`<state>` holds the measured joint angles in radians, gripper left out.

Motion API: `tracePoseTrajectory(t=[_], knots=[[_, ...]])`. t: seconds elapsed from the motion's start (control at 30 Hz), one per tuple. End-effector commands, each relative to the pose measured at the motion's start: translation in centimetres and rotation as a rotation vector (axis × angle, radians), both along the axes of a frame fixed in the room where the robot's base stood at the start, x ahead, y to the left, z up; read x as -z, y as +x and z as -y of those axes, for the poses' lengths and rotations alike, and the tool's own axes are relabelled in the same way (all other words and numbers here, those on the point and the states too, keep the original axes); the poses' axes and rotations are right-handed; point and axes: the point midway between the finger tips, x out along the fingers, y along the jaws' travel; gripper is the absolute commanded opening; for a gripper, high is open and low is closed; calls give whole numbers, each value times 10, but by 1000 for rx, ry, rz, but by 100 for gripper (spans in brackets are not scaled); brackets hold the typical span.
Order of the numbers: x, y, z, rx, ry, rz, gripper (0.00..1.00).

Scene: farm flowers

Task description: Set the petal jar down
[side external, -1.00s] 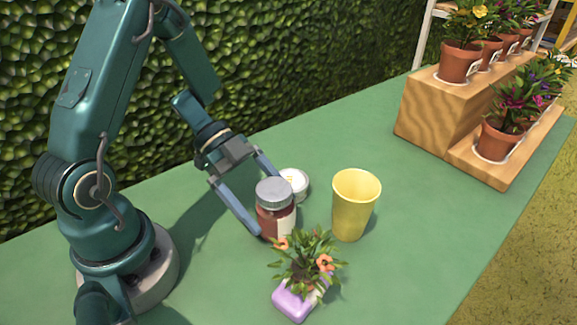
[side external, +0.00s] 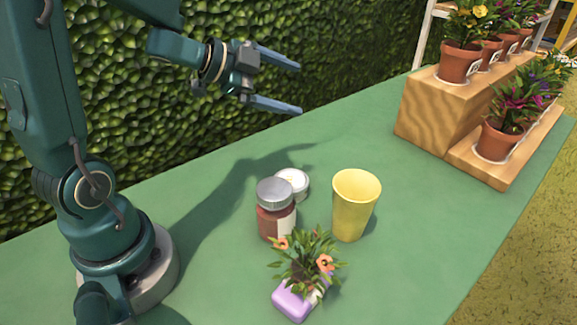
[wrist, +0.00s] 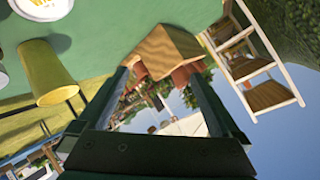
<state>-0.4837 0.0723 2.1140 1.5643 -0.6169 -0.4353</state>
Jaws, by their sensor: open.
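The petal jar (side external: 276,222), reddish with a grey lid and a pale label, stands upright on the green table. My gripper (side external: 300,88) is open and empty, raised well above the table behind the jar, with its fingers pointing right. In the wrist view the two fingers (wrist: 162,85) are spread with nothing between them. A grey edge at the left of the wrist view may be the jar's lid, but I cannot tell.
A round white tin (side external: 293,182) sits just behind the jar. A yellow cup (side external: 354,206) stands to its right. A flowering plant in a purple pot (side external: 295,301) is in front. A wooden stepped stand (side external: 440,118) holds several potted flowers at the back right. The table's middle right is clear.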

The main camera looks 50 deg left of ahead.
Motion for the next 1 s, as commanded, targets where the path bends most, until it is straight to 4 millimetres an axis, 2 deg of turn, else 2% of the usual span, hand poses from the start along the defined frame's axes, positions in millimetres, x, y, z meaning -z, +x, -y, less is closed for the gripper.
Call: tracePoseTrajectory(t=[0.03, 0.1, 0.2, 0.3, 0.4, 0.6, 0.7, 0.8, 1.0], knots=[[-19, 3, -4, -106, 14, 52, 100], [-36, 0, -13, -266, 9, 89, 100], [-48, -20, -21, -477, -39, 80, 100], [-43, -52, -18, -647, -125, -3, 100], [-26, -92, -1, -756, -232, -151, 100], [8, -162, 56, -784, -406, -476, 100], [14, -182, 75, -760, -451, -577, 100], [17, -192, 84, -748, -467, -626, 100], [17, -193, 85, -747, -472, -634, 100]])
